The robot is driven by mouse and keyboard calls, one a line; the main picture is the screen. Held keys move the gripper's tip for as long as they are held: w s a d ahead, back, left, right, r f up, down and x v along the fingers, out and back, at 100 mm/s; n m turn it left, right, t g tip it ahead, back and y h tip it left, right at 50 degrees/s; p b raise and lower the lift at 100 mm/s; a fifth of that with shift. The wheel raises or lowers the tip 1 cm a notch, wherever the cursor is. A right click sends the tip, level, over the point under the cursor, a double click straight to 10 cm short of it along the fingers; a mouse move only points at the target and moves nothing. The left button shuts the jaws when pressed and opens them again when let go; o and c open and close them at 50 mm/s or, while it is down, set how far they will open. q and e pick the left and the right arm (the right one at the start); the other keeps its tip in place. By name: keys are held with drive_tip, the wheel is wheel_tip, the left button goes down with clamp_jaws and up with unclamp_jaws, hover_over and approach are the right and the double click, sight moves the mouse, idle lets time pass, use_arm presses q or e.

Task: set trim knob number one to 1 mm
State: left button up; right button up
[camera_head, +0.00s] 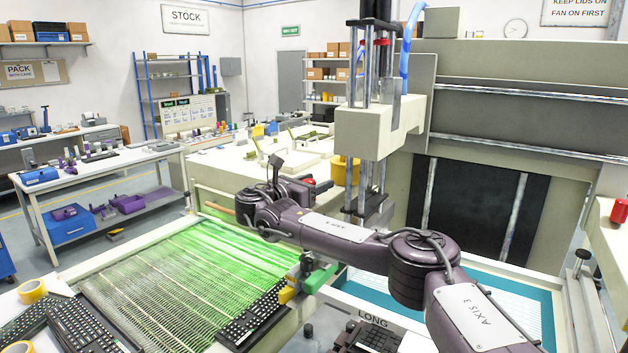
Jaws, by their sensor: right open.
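My right arm comes in from the lower right and bends back at its wrist above the green-lit bed. My right gripper (316,187) is small and dark at the far end of that wrist, and it is open. A small red round piece (310,182) shows right beside its fingers. I cannot tell whether they touch, or whether this piece is trim knob number one. No knob number or millimetre scale is readable. My left gripper is not in view.
The green-lit slatted bed (190,270) holds a black keyboard (252,315) at its right edge. A tall printing head (378,130) stands behind my arm. Green (320,278) and yellow (287,295) parts sit below my forearm. A red knob (619,210) is at the far right.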

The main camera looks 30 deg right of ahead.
drive_tip(key=shift+a, duration=0.1)
drive_tip(key=shift+c, duration=0.6)
drive_tip(key=c, duration=0.8)
drive_tip(key=shift+c, duration=0.2)
drive_tip(key=shift+t, duration=0.3)
drive_tip(key=shift+w+f+n+t+y+b, duration=0.15)
drive_tip(key=shift+n+t+y+b, duration=0.35)
drive_tip(key=shift+n+t+b, duration=0.6)
drive_tip(key=n+t+y+b, duration=0.2)
drive_tip(key=t+b, duration=0.1)
drive_tip(key=n+t+y+b, duration=0.3)
drive_tip(key=b, duration=0.1)
drive_tip(key=n+t+y+b, duration=0.2)
drive_tip(key=t+y+b, duration=0.1)
drive_tip(key=shift+w+a+f+n+b, duration=0.1)
drive_tip(key=shift+w+a+n+b, duration=0.2)
drive_tip(key=shift+w+a+b, duration=0.1)
drive_tip(key=shift+w+a+r+n+t+y+b, duration=0.1)
drive_tip(key=shift+n+t+y+b, duration=0.4)
drive_tip(key=shift+y, duration=0.5)
drive_tip(key=shift+a+r+n+t+y+b, duration=0.1)
drive_tip(key=shift+n+t+y+b, duration=0.2)
drive_tip(key=shift+n+y, duration=0.55)
drive_tip(key=shift+r+y, duration=0.1)
drive_tip(key=shift+y, duration=0.35)
